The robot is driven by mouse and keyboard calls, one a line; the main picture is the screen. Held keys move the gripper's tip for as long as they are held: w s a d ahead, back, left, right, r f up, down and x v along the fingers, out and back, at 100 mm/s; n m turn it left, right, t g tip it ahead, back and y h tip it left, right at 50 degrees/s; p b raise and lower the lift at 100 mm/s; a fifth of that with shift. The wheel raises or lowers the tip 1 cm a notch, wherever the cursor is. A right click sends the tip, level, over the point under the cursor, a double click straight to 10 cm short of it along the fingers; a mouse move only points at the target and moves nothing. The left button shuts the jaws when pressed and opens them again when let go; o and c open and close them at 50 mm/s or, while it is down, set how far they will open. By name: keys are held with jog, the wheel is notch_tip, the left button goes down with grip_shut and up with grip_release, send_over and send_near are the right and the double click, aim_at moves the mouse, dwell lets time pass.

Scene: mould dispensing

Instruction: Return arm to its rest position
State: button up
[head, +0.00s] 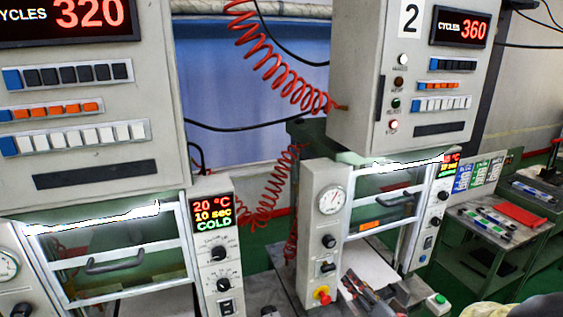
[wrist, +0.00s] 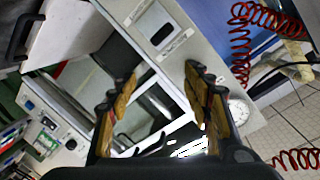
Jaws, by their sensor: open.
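My gripper (wrist: 158,78) shows in the wrist view with its two dark fingers and yellowish pads spread apart. It is open, with nothing held between the fingers. Beyond it, a grey machine panel (wrist: 165,38) and a framed door appear strongly tilted.
In the head view, the left press (head: 90,170) reads 320 cycles and the right press (head: 420,130) reads 360. Both window doors look lowered. Red coiled hoses (head: 270,60) hang between them. A side table (head: 500,225) with tools stands at right. The wrist view shows tiled floor (wrist: 285,125).

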jog(key=s+d+f+g+h, duration=0.45)
jog(key=d+f, duration=0.25)
jog(key=f, duration=0.2)
jog(key=s+d+n+g+h+b, duration=0.1)
jog(key=s+d+n+g+h, duration=0.1)
jog(key=s+g, duration=0.35)
jog(key=s+a+r+n+y+b, duration=0.1)
jog(key=s+a+r+b, duration=0.2)
jog(key=s+a+r, duration=0.3)
jog(key=s+a+r+n+y+b, duration=0.1)
jog(key=s+a+r+n+b, duration=0.1)
jog(key=s+a+r, duration=0.5)
jog(key=s+a, duration=0.2)
jog(key=s, duration=0.4)
jog(key=shift+s+b, duration=0.4)
jog(key=shift+f+y, duration=0.1)
jog(key=shift+y, duration=0.15)
jog(key=shift+c, duration=0.3)
dwell(1.2)
